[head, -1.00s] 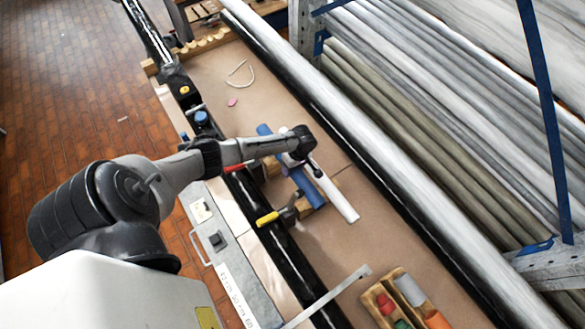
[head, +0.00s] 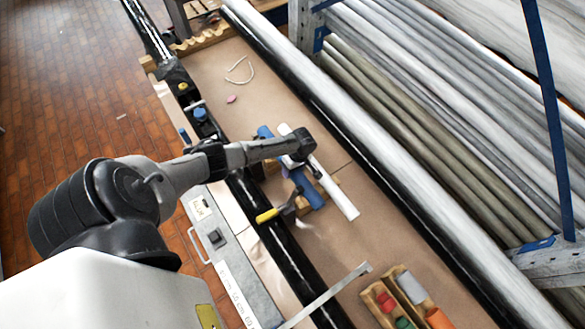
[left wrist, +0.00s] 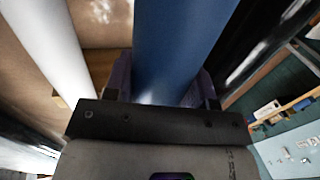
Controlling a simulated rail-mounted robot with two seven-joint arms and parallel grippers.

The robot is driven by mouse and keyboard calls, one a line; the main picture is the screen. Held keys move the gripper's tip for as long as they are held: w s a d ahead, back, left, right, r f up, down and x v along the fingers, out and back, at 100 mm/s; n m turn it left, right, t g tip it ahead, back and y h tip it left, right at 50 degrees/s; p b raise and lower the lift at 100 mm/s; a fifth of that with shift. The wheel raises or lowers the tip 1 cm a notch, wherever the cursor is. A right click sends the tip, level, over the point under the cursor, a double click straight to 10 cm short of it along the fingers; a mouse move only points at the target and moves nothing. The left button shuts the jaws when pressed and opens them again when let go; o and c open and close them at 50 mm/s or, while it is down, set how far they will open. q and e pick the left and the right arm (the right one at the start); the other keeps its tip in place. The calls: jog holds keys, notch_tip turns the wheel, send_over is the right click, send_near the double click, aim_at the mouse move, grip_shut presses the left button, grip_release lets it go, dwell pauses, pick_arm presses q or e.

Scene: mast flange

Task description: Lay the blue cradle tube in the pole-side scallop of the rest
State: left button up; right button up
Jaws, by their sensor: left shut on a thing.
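The blue cradle tube (head: 303,187) lies lengthwise at the wooden rest (head: 331,184), beside a white tube (head: 340,197) on its right. My left gripper (head: 296,163) is over the blue tube's middle, partly hidden by my wrist. In the left wrist view, the blue tube (left wrist: 180,45) runs between the two fingers of my left gripper (left wrist: 163,88), which is shut on it. The white tube (left wrist: 50,45) runs apart on the left, with some wood of the rest (left wrist: 98,66) between. The scallops under the blue tube are hidden, so I cannot tell whether it is seated. My right gripper is not in view.
A black pole (head: 285,255) runs along the left, with a yellow-handled clamp (head: 267,215) close to the blue tube. A long grey tube (head: 370,140) runs along the right. A wooden tray (head: 381,304) of coloured pieces stands in front.

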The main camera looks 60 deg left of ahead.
pick_arm(q)
jog(key=w+b+x, duration=0.1)
jog(key=b+x, duration=0.2)
jog(key=x, duration=0.3)
jog(key=shift+w+b, duration=0.25)
jog(key=shift+b, duration=0.05)
jog(key=shift+f, duration=0.25)
jog(key=o, duration=1.2)
jog(key=v, duration=1.3)
jog(key=shift+r, duration=0.4)
jog(key=shift+w+a, duration=0.1)
